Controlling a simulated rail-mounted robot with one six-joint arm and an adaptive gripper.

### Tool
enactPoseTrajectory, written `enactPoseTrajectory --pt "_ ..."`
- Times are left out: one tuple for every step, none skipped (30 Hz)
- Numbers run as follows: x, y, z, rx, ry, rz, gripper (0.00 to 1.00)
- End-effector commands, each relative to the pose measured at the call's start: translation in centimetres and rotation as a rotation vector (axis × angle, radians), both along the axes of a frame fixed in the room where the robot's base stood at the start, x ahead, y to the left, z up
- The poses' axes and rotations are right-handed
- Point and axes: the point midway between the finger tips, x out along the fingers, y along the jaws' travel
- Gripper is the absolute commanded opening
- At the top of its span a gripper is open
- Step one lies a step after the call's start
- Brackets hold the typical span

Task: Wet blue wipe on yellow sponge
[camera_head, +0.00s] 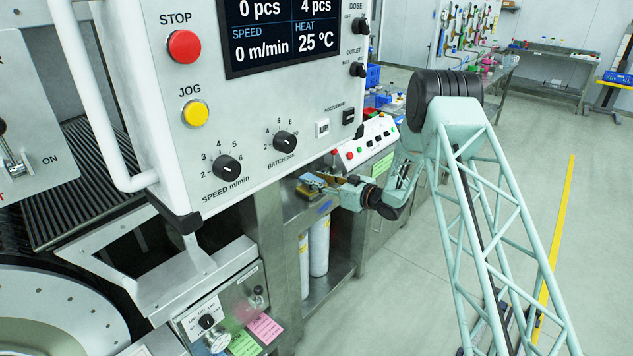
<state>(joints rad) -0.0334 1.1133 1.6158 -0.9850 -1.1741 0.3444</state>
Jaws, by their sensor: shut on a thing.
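My gripper (337,184) is small and far off in the head view, low over the metal bench to the right of the control panel. It is shut on a small blue thing, which looks like the blue wipe (318,188). A small yellowish block, apparently the yellow sponge (310,180), shows just left of the fingertips. The wipe and the sponge look close together or touching, but I cannot tell which at this size. The fingers partly cover both.
The metal bench (294,212) has white cylinders (319,247) on the shelf below. A control box with buttons (366,142) stands behind the gripper. The large control panel (240,120) fills the left foreground. Open floor (405,280) lies to the right.

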Motion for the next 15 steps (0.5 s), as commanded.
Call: enactPoseTrajectory --pt "0.0 0.0 -0.01 0.0 0.0 0.0 0.26" --pt "0.0 0.0 -0.02 0.0 0.0 0.0 0.26" --pt "0.0 0.0 -0.03 0.0 0.0 0.0 0.26" --pt "0.0 0.0 -0.05 0.0 0.0 0.0 0.26" --pt "0.0 0.0 -0.06 0.0 0.0 0.0 0.26" --pt "0.0 0.0 -0.09 0.0 0.0 0.0 0.26" --pt "0.0 0.0 -0.11 0.0 0.0 0.0 0.26" --pt "0.0 0.0 -0.14 0.0 0.0 0.0 0.26" --pt "0.0 0.0 -0.17 0.0 0.0 0.0 0.26" --pt "0.0 0.0 -0.19 0.0 0.0 0.0 0.26" --pt "0.0 0.0 -0.21 0.0 0.0 0.0 0.26" --pt "0.0 0.0 -0.24 0.0 0.0 0.0 0.26" --pt "0.0 0.0 -0.26 0.0 0.0 0.0 0.26" --pt "0.0 0.0 -0.28 0.0 0.0 0.0 0.26" --pt "0.0 0.0 -0.31 0.0 0.0 0.0 0.26"
